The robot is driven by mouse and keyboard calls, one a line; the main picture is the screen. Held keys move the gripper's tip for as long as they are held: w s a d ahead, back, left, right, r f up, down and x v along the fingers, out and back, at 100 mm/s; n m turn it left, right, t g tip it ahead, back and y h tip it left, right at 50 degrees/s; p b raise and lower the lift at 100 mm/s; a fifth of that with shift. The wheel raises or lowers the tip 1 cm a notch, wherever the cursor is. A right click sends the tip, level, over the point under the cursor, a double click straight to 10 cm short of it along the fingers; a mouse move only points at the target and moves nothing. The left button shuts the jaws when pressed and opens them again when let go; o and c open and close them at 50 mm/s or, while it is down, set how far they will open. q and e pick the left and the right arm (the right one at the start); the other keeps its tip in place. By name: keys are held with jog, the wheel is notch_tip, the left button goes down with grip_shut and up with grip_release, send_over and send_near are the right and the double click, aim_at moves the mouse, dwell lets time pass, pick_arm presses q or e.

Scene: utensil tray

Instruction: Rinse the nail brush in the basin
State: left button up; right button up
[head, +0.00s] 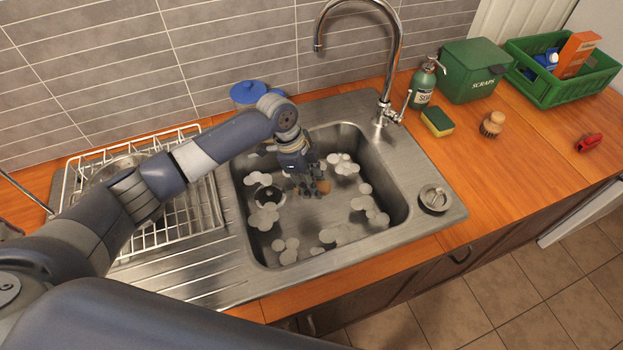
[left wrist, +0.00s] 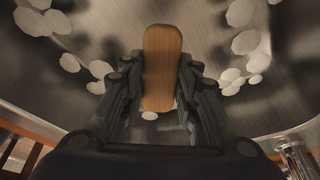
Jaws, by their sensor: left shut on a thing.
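The basin (head: 400,168) is a steel sink with clumps of white suds and a dark round drain. My left gripper (head: 305,186) reaches down inside the basin, among the suds. It is shut on the nail brush (head: 323,187), a brown wooden block that shows only in part in the head view. In the left wrist view the nail brush (left wrist: 162,68) stands between both fingers of the gripper (left wrist: 161,88), its long side running away from the palm. Its bristles are hidden. I cannot tell whether it touches the basin floor. My right gripper is not in view.
A curved tap (head: 395,60) stands at the basin's back right. A wire rack (head: 210,200) is left of the basin. A soap bottle (head: 424,85), sponge (head: 437,122), round brush (head: 492,125), green scraps bin (head: 475,70), green crate (head: 560,95) and red item (head: 589,142) stand right.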

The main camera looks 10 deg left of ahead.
pick_arm(q)
jog(key=shift+f+b, duration=1.05)
jog(key=shift+f, duration=1.1)
notch_tip(320, 180, up, 14)
jog(key=p, duration=1.3)
jog(key=shift+r, duration=0.2)
dwell(0.9)
notch_tip(320, 180, up, 4)
dwell(0.5)
